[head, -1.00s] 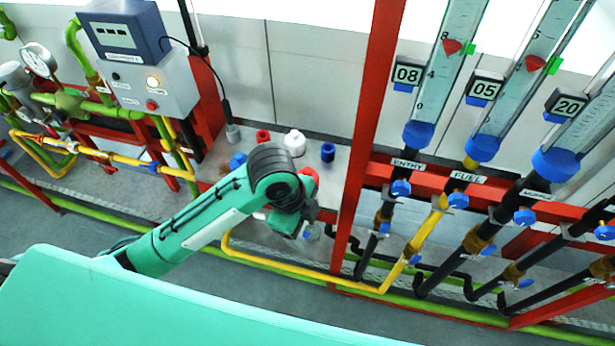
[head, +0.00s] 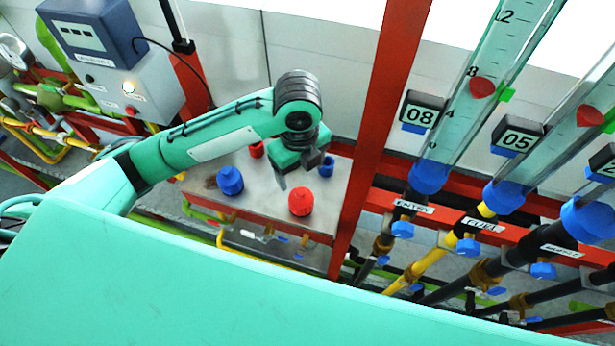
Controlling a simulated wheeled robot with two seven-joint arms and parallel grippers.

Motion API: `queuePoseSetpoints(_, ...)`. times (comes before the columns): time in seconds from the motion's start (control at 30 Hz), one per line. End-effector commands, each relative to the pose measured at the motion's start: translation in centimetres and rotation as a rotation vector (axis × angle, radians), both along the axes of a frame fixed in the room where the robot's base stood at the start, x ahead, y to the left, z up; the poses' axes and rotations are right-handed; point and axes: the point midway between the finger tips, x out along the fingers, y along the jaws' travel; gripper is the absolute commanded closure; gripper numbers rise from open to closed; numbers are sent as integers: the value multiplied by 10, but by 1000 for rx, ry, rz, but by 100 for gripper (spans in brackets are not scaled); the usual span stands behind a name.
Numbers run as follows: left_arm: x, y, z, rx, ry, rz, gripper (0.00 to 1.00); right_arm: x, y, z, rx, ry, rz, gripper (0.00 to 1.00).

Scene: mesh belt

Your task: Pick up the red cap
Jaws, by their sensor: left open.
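On the grey metal table, a large red cap (head: 301,202) with a narrower top stands upright near the front edge. A smaller red cap (head: 257,150) stands further back, partly hidden by my left arm. My left gripper (head: 299,172) is open and empty, pointing down. In the picture it is just above the large red cap, with a visible gap between fingertips and cap. My right gripper is not in view.
A large blue cap (head: 230,181) stands on the left of the table (head: 265,218), and a small blue one (head: 327,167) on the right, close to the gripper. A red post (head: 368,130) rises beside the table's right edge. Pipes and gauge tubes stand further right.

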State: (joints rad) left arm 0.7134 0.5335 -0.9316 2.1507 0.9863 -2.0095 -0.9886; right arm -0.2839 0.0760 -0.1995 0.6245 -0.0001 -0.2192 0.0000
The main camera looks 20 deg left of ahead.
Motion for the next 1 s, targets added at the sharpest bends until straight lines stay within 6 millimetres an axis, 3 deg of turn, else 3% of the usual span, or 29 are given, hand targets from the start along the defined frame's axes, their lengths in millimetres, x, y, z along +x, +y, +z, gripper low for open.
queuePoseSetpoints(0.17, -1, 0, -15, 2, 6, -2, 26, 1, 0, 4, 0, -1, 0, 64)
queuePoseSetpoints(0.5, -1, 0, -75, 2, 4, -1, 26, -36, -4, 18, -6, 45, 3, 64)
queuePoseSetpoints(0.67, -1, 0, -86, 1, 2, -2, 26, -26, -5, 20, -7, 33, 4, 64)
queuePoseSetpoints(0.83, -2, 1, -97, 2, 5, -1, 26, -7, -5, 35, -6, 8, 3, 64)
queuePoseSetpoints(1.0, -2, 2, -120, 3, 4, -1, 26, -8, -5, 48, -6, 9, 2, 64)
